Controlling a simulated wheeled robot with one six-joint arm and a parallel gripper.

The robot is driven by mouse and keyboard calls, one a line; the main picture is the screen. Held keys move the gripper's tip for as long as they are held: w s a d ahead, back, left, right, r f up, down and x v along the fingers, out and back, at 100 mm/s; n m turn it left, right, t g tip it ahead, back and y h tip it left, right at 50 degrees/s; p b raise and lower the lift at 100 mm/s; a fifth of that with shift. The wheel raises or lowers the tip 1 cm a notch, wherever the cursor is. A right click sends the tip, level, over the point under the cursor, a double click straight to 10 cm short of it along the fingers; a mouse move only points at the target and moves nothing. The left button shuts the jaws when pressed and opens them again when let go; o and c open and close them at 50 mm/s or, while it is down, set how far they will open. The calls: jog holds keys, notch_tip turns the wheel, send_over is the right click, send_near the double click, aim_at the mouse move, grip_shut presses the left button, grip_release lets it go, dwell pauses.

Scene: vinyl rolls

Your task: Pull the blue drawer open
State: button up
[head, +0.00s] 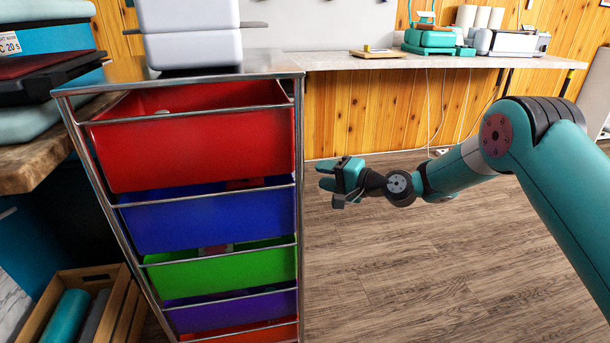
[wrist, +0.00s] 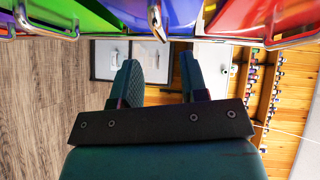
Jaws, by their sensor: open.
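The blue drawer (head: 210,218) is the second from the top in a metal-framed cart, below a red drawer (head: 200,140) and above a green one (head: 222,270). It looks closed, with a metal rail along its upper front. My gripper (head: 322,175) is just right of the cart in the head view, level with the upper part of the blue drawer, fingers pointing left. In the wrist view my gripper (wrist: 158,72) is open and empty. The blue drawer (wrist: 126,12) lies ahead of the fingertips there, at the top edge, with a gap between them.
A purple-blue drawer (head: 232,311) sits lower in the cart. A white appliance (head: 190,35) stands on the cart top (head: 270,63). A wooden crate (head: 120,300) is on the floor at left. The wood floor (head: 400,260) right of the cart is clear.

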jog(key=x, duration=0.6)
jog(key=shift+b, duration=0.45)
grip_shut()
